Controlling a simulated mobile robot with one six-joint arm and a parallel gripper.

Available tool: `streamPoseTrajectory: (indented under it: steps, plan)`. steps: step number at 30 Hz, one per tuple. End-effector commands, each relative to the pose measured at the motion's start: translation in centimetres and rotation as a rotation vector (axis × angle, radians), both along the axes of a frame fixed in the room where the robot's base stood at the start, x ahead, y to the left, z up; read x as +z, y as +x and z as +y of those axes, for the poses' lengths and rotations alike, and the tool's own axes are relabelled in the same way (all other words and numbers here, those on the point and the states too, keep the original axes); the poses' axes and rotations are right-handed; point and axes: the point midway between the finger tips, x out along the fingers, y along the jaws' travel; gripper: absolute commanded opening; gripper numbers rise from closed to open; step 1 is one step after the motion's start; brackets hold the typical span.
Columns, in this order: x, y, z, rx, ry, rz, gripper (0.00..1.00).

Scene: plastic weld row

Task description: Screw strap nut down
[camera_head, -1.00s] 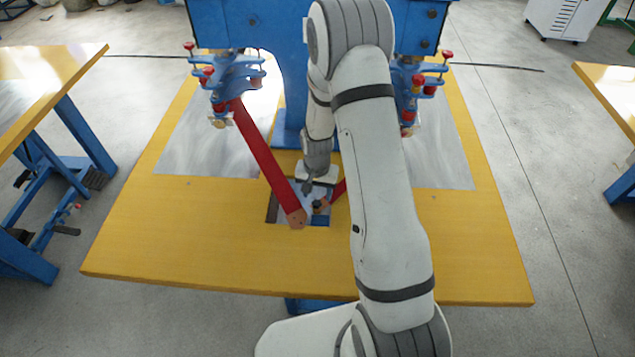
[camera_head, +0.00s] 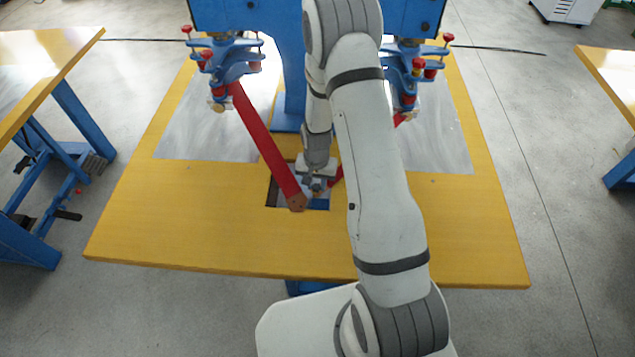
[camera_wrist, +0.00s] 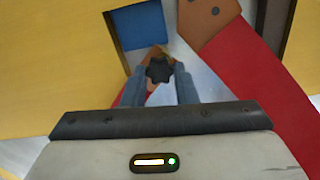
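A dark, lobed knob, which looks like the strap nut (camera_wrist: 159,69), lies between the fingertips of my gripper (camera_wrist: 160,78) in the wrist view. The two blue-grey fingers stand apart, one on each side of it. I cannot tell whether they touch it. A brown patch shows just below the knob. In the head view my gripper (camera_head: 317,183) is low over the table's central opening, and the nut cannot be made out there. A red strap (camera_head: 265,147) with a brown end (camera_head: 297,202) slants down just left of my gripper; the strap also shows in the wrist view (camera_wrist: 235,75).
The yellow table (camera_head: 200,235) has a cut-out with blue and grey parts inside. A blue machine (camera_head: 290,70) stands behind, with clamp heads (camera_head: 225,65) on both sides. A second red strap (camera_head: 336,176) is partly hidden by my arm. The table's front left is clear.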

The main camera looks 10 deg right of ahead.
Motion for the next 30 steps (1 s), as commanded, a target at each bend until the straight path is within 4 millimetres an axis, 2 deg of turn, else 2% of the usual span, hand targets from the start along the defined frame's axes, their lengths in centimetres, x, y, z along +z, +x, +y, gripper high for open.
streamPoseTrajectory:
  steps: [1,6,10,14,15,24,29,30]
  plan:
    - [0.0,-0.02,-0.01,0.0,0.0,0.0,0.19]
    - [0.0,-0.03,-0.01,0.0,0.0,0.001,0.05]
    - [-0.09,-0.04,-0.01,-0.023,0.0,0.0,0.04]
    - [-0.33,-0.1,-0.01,-0.162,0.0,0.001,0.04]
    - [-0.22,-0.13,-0.01,-0.2,0.0,0.001,0.26]
    - [-0.02,-0.11,0.03,-0.19,0.0,0.001,0.5]
    - [-0.01,-0.09,0.03,-0.189,0.0,0.001,0.5]
    - [-0.01,-0.09,0.04,-0.189,0.0,0.001,0.54]
